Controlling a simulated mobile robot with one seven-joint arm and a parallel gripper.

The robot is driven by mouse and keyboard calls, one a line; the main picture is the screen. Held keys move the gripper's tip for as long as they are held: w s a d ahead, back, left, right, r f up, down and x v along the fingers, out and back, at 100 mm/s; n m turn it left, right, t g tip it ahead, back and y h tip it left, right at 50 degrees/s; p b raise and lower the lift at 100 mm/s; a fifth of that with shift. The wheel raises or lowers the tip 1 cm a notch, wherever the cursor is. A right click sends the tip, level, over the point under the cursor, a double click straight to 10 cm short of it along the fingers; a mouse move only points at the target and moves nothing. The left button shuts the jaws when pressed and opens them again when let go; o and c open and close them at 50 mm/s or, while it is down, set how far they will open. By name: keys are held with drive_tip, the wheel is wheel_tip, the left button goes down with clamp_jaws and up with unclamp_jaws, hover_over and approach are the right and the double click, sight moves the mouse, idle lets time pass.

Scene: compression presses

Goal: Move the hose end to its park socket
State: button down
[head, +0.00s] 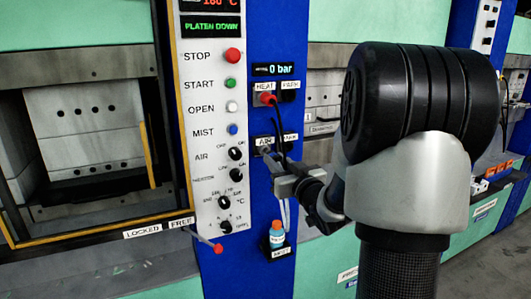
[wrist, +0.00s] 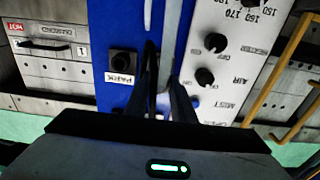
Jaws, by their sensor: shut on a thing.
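My gripper (head: 276,168) is at the blue press column, just below the AIR label (head: 264,142). In the wrist view its two dark fingers (wrist: 164,92) are closed on the grey hose end (wrist: 163,102), which is mostly hidden between them. The pale hose (wrist: 168,22) runs from there along the column; it hangs below the gripper in the head view (head: 286,215). I cannot tell whether the hose end sits in the AIR socket or is just clear of it. The dark park socket (wrist: 122,62), with an upside-down PARK label (wrist: 120,79), is empty, left of the fingers.
A red plug (head: 267,99) sits at the HEAT socket above, with a dark cable hanging past the PARK label. A control panel (head: 215,130) with buttons and knobs is close on the left. A small bottle (head: 277,236) stands in a holder below. A red-tipped lever (head: 216,247) sticks out.

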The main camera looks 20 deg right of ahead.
drive_tip(key=shift+s, duration=0.1)
idle(0.4)
drive_tip(key=shift+s+d+b, duration=0.1)
drive_tip(key=shift+s+b, duration=0.25)
drive_tip(key=shift+s, duration=1.65)
